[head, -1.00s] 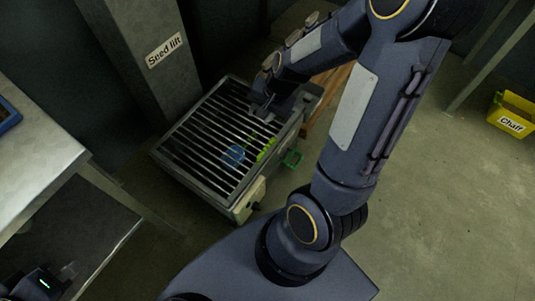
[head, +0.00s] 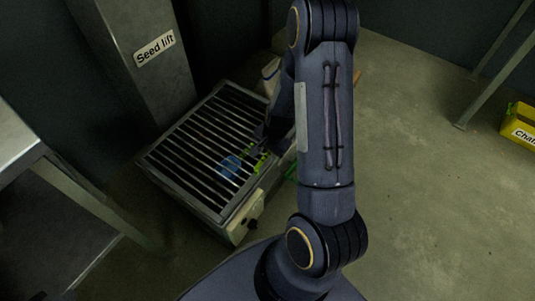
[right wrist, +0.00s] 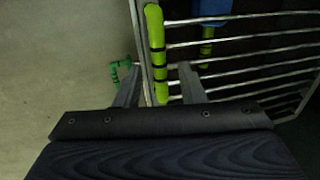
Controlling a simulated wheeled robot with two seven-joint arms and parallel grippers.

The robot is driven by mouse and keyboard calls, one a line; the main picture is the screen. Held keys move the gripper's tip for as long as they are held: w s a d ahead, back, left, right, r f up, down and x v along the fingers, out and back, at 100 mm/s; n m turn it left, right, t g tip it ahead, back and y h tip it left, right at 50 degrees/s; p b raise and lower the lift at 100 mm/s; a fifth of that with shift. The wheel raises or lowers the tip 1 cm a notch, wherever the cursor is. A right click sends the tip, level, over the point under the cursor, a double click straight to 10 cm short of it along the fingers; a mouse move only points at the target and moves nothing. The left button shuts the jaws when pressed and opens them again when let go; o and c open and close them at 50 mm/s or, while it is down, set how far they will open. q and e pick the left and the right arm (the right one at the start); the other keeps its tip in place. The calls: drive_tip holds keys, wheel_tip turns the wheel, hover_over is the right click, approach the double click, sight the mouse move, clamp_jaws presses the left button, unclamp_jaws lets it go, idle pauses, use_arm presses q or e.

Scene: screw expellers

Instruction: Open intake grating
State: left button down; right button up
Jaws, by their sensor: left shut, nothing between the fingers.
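The intake grating (head: 195,137), a panel of dark metal bars, lies flat over a box-shaped intake in the head view. It also shows at the right of the wrist view (right wrist: 252,62). A bright green handle (right wrist: 156,50) with dark bands runs along its edge; in the head view the handle (head: 262,164) is partly hidden by my arm. My right gripper (right wrist: 160,85) is open, its fingers on either side of the handle's near end with gaps beside it. Whether they touch the grating is unclear. My left gripper is out of view.
A blue thing (head: 230,166) shows between the bars. A green part (right wrist: 122,72) sticks out beside the intake. The Seed lift column (head: 150,90) stands behind it. A table (head: 20,150) is at left, a yellow Chaff bin (head: 521,122) at right. Floor between is clear.

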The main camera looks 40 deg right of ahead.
drive_tip(key=shift+f, duration=0.1)
clamp_jaws()
idle(0.3)
